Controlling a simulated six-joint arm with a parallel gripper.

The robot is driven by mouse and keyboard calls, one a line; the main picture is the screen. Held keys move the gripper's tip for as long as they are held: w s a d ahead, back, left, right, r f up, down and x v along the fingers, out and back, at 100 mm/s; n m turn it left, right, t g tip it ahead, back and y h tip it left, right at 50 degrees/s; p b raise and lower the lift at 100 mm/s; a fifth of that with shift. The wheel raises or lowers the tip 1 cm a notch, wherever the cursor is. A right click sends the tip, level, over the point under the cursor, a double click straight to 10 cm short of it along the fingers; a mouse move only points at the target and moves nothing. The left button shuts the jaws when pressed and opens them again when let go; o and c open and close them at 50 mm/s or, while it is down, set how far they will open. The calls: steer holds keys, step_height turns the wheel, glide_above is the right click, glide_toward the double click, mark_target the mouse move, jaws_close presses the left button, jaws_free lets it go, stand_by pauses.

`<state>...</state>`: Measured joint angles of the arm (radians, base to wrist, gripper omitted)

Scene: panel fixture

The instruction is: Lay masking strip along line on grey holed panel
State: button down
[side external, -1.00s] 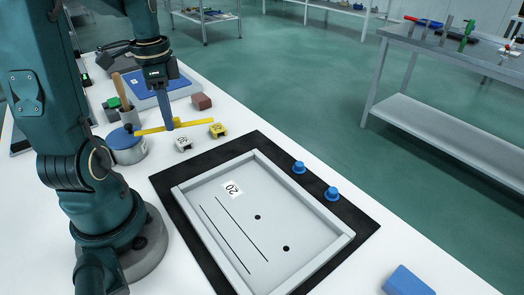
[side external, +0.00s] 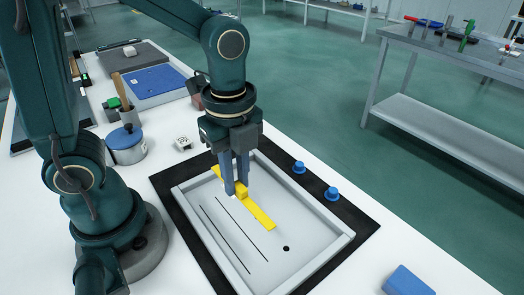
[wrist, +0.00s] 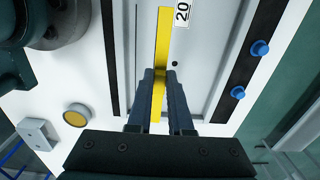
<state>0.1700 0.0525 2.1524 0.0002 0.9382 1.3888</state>
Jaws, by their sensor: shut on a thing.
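The grey panel (side external: 294,264) lies in a raised-rim frame on a black mat, with two dark lines (side external: 234,231) drawn on it. One dark hole (side external: 286,249) shows; another is mostly hidden by the strip. My gripper (side external: 241,190) is over the panel, shut on the yellow masking strip (side external: 262,217). The strip runs roughly parallel to the lines, to the right of them in the side view. In the wrist view the strip (wrist: 164,40) passes between my fingers (wrist: 160,76), beside one line. I cannot tell whether it touches the panel.
Two blue knobs (side external: 332,194) stand on the mat's right side. A blue block (side external: 408,281) lies at the front right. A blue-lidded tin (side external: 126,144), a cup with a brush, and a white marked block (side external: 183,143) stand at the back left.

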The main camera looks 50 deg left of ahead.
mark_target(240, 220)
steer(key=shift+d, duration=0.1)
stand_by(0.3)
steer(key=shift+f, duration=3.4)
steer(key=shift+f, duration=0.65)
steer(key=c, duration=0.8)
jaws_free()
steer(key=shift+o, duration=0.2)
steer(key=shift+r, duration=0.1)
